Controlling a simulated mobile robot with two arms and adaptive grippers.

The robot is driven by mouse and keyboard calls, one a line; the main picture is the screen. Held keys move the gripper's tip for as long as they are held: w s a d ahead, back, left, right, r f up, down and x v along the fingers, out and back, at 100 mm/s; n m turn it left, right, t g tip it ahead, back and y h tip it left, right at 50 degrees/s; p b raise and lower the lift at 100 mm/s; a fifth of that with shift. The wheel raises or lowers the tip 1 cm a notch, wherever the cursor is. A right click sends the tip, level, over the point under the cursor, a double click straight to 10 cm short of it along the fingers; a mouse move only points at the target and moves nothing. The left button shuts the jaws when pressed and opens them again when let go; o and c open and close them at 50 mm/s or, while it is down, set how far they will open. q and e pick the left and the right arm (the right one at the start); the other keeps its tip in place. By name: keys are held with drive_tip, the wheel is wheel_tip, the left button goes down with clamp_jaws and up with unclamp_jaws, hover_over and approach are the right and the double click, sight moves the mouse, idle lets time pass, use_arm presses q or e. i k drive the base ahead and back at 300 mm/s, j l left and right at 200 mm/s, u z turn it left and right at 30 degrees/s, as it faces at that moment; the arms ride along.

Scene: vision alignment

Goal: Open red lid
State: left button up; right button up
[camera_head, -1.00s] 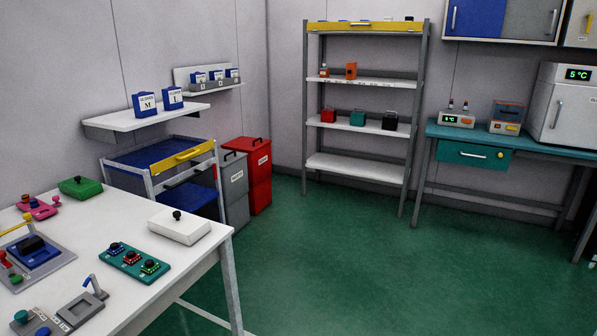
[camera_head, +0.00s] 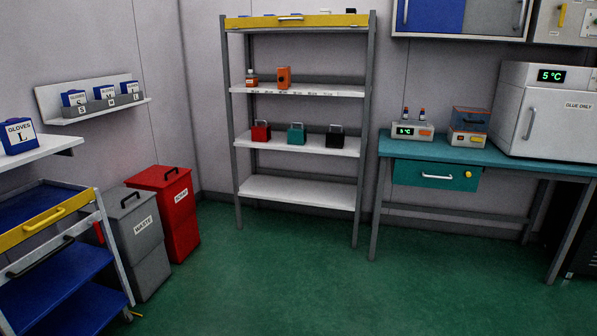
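A red bin (camera_head: 174,214) stands on the floor at the left, against the wall. Neither of my grippers shows in the head view.
A blue cart with a yellow handle (camera_head: 43,219) stands left of the bins. A grey shelf rack (camera_head: 298,190) stands behind, and a teal bench (camera_head: 487,157) is at the right. The green floor (camera_head: 290,285) in front is clear.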

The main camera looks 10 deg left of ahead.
sight(157, 177)
drive_tip(key=i+u, duration=0.2)
drive_tip(key=i, duration=0.4)
drive_tip(key=i+u, duration=0.2)
drive_tip(key=i, duration=0.4)
drive_tip(key=i+l+u, duration=0.2)
drive_tip(key=i, duration=0.45)
drive_tip(key=i+l+u, duration=0.2)
drive_tip(key=i, duration=0.4)
drive_tip(key=i+j+u, duration=0.2)
drive_tip(key=i, duration=0.95)
drive_tip(key=i+l+u, duration=0.15)
drive_tip(key=i, duration=0.95)
